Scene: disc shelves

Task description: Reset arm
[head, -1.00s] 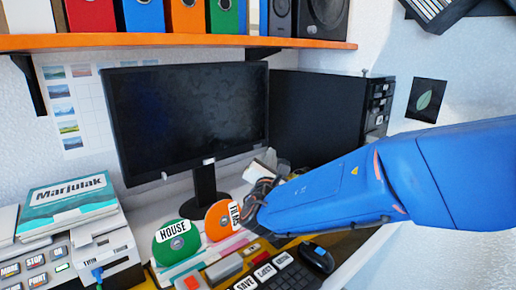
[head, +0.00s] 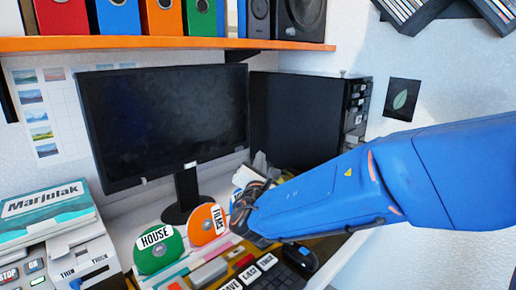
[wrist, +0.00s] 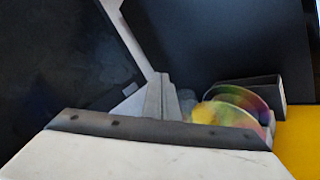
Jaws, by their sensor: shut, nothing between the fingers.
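My blue arm reaches in from the right in the head view. My gripper (head: 250,172) is at its far end, in front of the gap between the monitor and the black computer, and partly hidden by the wrist. In the wrist view my gripper (wrist: 160,96) has its grey fingers together, with nothing held. A green disc labelled HOUSE (head: 158,249) and an orange disc labelled FILMS (head: 207,224) stand on the desk, left of and below my gripper. The wrist view shows shiny discs (wrist: 232,107) beside the fingers; I cannot tell which they are.
The monitor (head: 165,120) and black computer (head: 305,115) stand close behind my gripper. An orange shelf (head: 120,44) with binders and speakers hangs above. A keyboard (head: 262,272) and a mouse (head: 300,258) lie below my arm. A printer (head: 75,262) stands at the left.

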